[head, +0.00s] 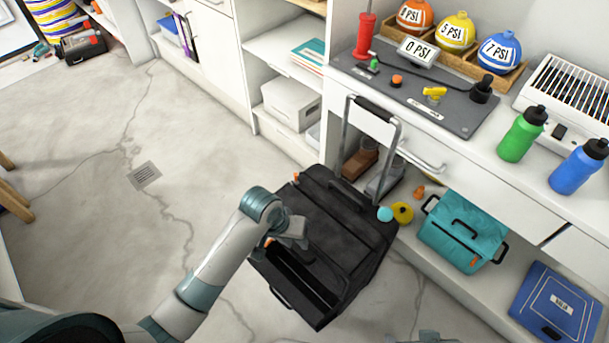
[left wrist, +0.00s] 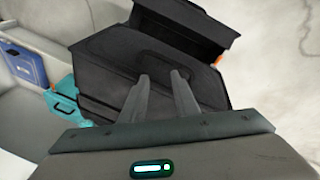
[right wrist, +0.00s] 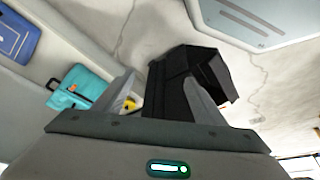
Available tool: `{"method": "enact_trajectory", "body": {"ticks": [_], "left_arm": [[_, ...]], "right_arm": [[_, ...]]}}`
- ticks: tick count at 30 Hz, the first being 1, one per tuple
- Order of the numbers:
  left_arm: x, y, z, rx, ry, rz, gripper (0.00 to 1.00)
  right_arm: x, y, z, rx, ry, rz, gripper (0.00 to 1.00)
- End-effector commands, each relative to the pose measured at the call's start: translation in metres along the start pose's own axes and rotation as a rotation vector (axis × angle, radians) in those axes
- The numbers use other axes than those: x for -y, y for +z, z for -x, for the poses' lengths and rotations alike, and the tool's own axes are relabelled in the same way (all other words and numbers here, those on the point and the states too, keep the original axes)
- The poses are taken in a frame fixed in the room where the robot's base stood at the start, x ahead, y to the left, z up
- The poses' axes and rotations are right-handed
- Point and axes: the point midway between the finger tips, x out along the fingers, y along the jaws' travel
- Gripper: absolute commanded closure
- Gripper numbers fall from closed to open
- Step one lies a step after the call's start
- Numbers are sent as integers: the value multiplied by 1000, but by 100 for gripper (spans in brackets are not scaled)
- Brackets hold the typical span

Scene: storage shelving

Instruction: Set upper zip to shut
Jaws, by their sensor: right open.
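A black suitcase (head: 345,215) with a raised grey pull handle (head: 346,130) stands on the floor. Its lower front pocket (head: 305,281) gapes open. A small orange tab (head: 268,242) shows at its left edge, and another (head: 296,176) near its upper left corner. I cannot tell which is the upper zip's pull. My left gripper (head: 300,243) is over the suitcase's front; its fingers (left wrist: 161,78) are apart, with nothing visible between them. The suitcase also shows in the left wrist view (left wrist: 115,60). My right gripper (right wrist: 160,77) is open and empty, away from the suitcase (right wrist: 172,82).
A white shelving unit with a counter stands to the right. A teal bag (head: 462,234) and a blue folder-like case (head: 556,303) are on its low shelf. A yellow ring (head: 403,212) and a cyan ball (head: 385,214) lie close to the suitcase.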

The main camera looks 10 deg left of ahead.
Motion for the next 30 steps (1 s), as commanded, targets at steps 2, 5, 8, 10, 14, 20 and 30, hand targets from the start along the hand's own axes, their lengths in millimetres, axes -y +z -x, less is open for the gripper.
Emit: {"method": "enact_trajectory", "body": {"ticks": [2, 5, 8, 10, 14, 20, 30], "left_arm": [[-2, -13, 3, 10, -3, 8, 72], [-6, -29, 6, 26, -8, 22, 72], [-9, -48, 11, 42, -16, 41, 72], [-11, -64, 15, 54, -27, 59, 72], [-11, -95, 27, 79, -54, 101, 72], [-9, -142, 52, 110, -108, 177, 72], [4, -216, 115, 134, -219, 340, 72]], "right_arm": [[1, 1, 1, -1, -2, 0, 36], [2, 0, 2, -5, -5, 1, 36], [4, 0, 1, -11, -9, 1, 36], [5, -1, 1, -16, -11, 1, 36], [8, -1, 0, -24, -17, 2, 36], [12, -2, -1, -38, -27, 2, 36], [18, -2, -3, -59, -43, 3, 36]]}}
